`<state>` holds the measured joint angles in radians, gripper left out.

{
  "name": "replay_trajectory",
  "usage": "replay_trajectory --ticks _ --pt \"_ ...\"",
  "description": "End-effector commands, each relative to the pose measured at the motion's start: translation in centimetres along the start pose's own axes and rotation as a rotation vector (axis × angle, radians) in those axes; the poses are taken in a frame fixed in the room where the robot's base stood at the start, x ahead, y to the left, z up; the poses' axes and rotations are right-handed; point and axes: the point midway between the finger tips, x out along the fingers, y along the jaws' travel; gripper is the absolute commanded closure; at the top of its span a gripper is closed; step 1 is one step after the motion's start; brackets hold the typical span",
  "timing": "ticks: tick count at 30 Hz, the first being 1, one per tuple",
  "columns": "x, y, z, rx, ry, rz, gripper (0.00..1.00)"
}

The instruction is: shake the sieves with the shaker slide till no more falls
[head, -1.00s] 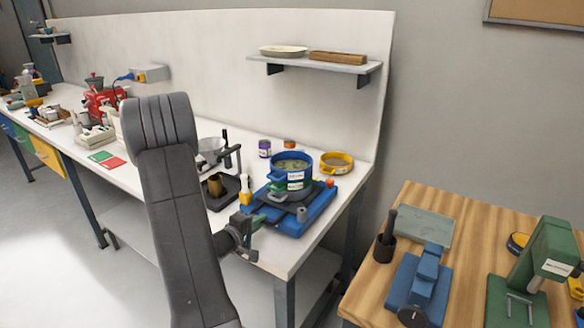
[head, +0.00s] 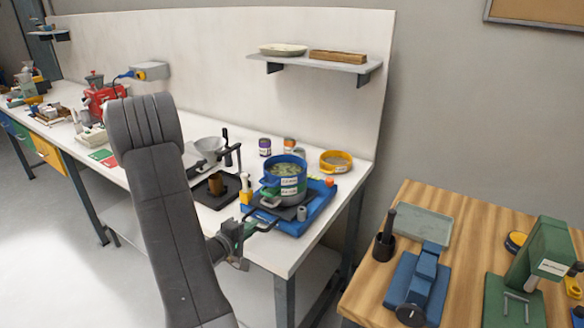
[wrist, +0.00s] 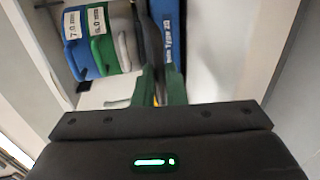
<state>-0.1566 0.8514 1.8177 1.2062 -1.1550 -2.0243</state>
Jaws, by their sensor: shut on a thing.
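The sieve stack stands upright on the shaker slide, a dark plate on a blue base (head: 318,210) at the near right of the white bench. Its top blue sieve (head: 285,172) holds light pieces. My gripper (head: 250,229) is shut on the slide's dark handle (head: 265,222), at the bench's front edge. I cannot tell whether anything is falling.
A yellow sieve (head: 336,161) lies behind the shaker. A dark tray (head: 215,190) with a brown cup and a yellow-handled tool stand to its left. A wooden table (head: 450,215) with a blue device and a green device stands at right. Floor before the bench is clear.

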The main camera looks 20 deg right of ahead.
Motion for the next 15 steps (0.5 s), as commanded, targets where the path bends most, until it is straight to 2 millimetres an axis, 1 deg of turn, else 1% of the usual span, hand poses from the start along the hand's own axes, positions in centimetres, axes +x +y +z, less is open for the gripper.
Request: replay_trajectory --ticks 9,11,15 --pt "0.1 0.0 0.0 0.0 -0.001 0.0 1.0" --pt "0.4 0.1 0.0 0.0 -0.001 0.0 1.0" --pt "1.6 0.5 0.0 0.001 -0.002 0.001 1.0"
